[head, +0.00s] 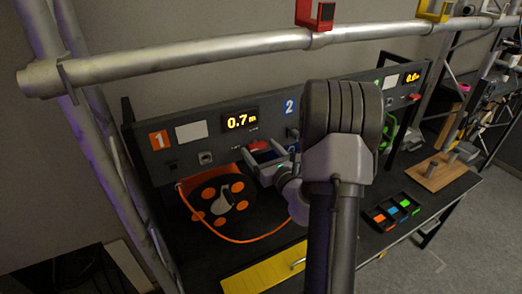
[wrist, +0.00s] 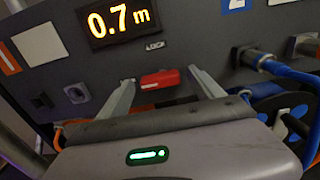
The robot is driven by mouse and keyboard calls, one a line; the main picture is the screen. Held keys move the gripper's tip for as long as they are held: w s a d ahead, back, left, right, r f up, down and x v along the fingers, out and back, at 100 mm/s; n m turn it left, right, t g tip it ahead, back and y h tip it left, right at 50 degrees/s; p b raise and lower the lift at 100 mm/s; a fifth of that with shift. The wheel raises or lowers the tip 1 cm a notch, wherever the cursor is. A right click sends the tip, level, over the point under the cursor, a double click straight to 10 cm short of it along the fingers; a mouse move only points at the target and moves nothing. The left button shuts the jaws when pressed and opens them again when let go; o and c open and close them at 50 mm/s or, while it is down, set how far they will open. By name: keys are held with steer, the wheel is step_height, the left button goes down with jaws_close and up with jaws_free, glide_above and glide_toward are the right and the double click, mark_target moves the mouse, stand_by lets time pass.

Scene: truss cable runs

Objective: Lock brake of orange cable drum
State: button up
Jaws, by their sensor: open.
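The orange cable drum (head: 208,203), a dark reel with orange spots and a pale hub, sits under the panel section marked 1. Its orange cable (head: 240,240) loops over the bench. A red brake handle (wrist: 162,79) sits on the panel below the 0.7 m display (wrist: 118,20), with a small label above it. It also shows in the head view (head: 257,146). My gripper (head: 262,158) is open in front of the panel. In the wrist view its fingertips (wrist: 161,84) stand either side of the red handle, with gaps. Contact cannot be told.
Blue cable and its plug (wrist: 250,57) are close on the right, by section 2 (head: 289,106). Sockets (wrist: 76,93) are on the left. A metal truss tube (head: 190,57) runs above.

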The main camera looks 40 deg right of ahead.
steer(key=c, duration=1.4)
steer(key=m+p, duration=0.2)
steer(key=m, duration=0.1)
steer(key=shift+r, duration=0.15)
steer(key=m+p, duration=0.3)
steer(key=m, duration=0.2)
steer(key=shift+d+r+m+p, duration=0.1)
steer(key=shift+m+p, duration=0.2)
steer(key=shift+m, duration=0.1)
steer(key=m+p, duration=0.3)
steer(key=m, duration=0.1)
steer(key=shift+s+d, duration=0.1)
steer(key=shift+d+m+p, duration=0.1)
steer(key=shift+m+p, duration=1.3)
steer(key=shift+m, duration=1.1)
